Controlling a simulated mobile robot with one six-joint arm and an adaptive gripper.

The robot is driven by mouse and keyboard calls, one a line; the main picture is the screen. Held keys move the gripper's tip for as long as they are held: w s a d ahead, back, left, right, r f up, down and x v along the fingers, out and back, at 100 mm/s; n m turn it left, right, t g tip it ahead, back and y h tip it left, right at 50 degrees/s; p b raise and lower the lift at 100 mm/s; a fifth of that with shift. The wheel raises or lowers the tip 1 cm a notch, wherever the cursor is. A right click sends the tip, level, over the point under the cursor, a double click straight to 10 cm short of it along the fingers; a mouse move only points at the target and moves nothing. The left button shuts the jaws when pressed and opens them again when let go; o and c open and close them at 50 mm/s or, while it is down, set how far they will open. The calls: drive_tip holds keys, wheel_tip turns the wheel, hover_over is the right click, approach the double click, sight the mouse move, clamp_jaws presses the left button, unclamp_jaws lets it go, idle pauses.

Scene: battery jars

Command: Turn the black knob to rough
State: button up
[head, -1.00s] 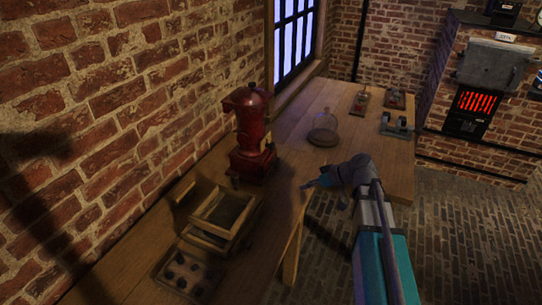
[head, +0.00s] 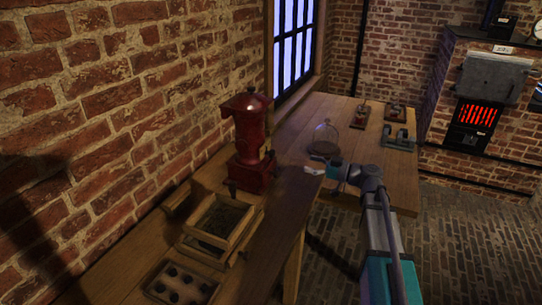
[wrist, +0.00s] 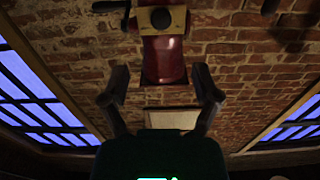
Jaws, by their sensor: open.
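The red machine (head: 250,146) stands on the wooden bench against the brick wall, with a brass plate on its side facing right. In the wrist view the red body (wrist: 164,63) is upper centre, with the brass plate (wrist: 147,19) and a round black knob (wrist: 160,18) on it near the top edge. No marking such as "rough" is readable. My gripper (head: 314,171) is to the right of the machine, apart from it, above the bench edge. In the wrist view my gripper (wrist: 160,72) has its two fingers spread wide, empty, below the knob.
A wooden box (head: 222,222) and a tray with round dark hollows (head: 182,283) are at the near left. A glass dome (head: 325,138) stands beyond my gripper. Small devices (head: 399,137) are at the bench's far end. A furnace (head: 478,115) glows at the right.

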sight(274, 154)
drive_tip(key=shift+a, duration=0.1)
drive_tip(key=shift+x, duration=6.8)
drive_tip(key=c, duration=1)
drive_tip(key=shift+a, duration=0.2)
clamp_jaws()
drive_tip(key=shift+d, duration=0.2)
